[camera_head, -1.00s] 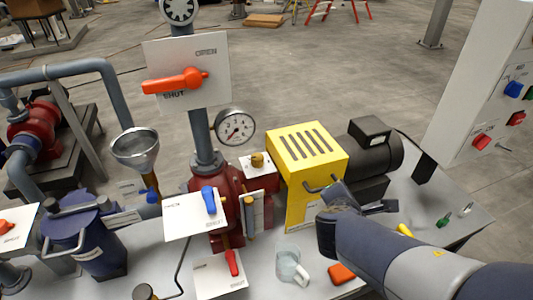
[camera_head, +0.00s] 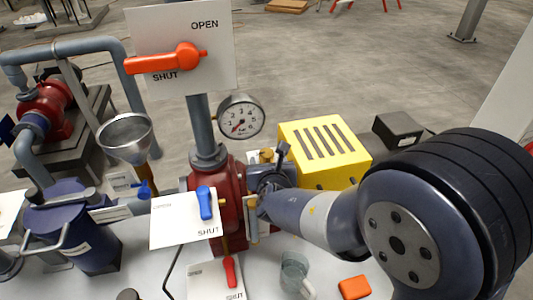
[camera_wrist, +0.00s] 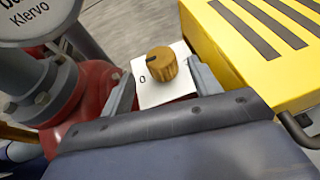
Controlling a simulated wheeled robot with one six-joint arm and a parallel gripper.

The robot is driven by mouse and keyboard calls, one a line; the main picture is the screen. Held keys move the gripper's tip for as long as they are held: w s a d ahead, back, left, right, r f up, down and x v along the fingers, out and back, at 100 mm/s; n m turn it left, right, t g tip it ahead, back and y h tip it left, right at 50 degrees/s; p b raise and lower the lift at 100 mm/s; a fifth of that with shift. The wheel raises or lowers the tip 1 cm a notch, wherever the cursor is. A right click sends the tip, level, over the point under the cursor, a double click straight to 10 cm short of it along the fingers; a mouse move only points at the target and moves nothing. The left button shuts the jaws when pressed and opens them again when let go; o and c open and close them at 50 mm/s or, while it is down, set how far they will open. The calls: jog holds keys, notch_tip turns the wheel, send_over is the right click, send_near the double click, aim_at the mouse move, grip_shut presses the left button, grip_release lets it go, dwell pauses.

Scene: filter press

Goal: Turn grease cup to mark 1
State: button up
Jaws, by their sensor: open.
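The grease cup is a small brass knurled knob (camera_wrist: 162,64) with a dark mark line on its top. It sits on a white plate (camera_wrist: 150,92) with a "0" printed to the left of the knob; no mark 1 can be made out. My gripper (camera_wrist: 158,88) is open in the wrist view, with a finger on each side of the plate and the knob just beyond and between the fingertips, apparently not touched. In the head view my gripper (camera_head: 272,168) is at the red pump body, and the brass knob (camera_head: 266,155) is partly hidden behind it.
A yellow slotted guard (camera_head: 322,150) stands close on the right. The red pump body (camera_head: 228,185) and pressure gauge (camera_head: 241,116) are close on the left.

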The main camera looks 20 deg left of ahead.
aim_at(267, 156)
jog(key=shift+x, duration=2.9)
jog(key=shift+c, duration=0.2)
jog(key=c, duration=0.9)
jog(key=shift+p, duration=0.4)
jog(key=shift+c, duration=0.3)
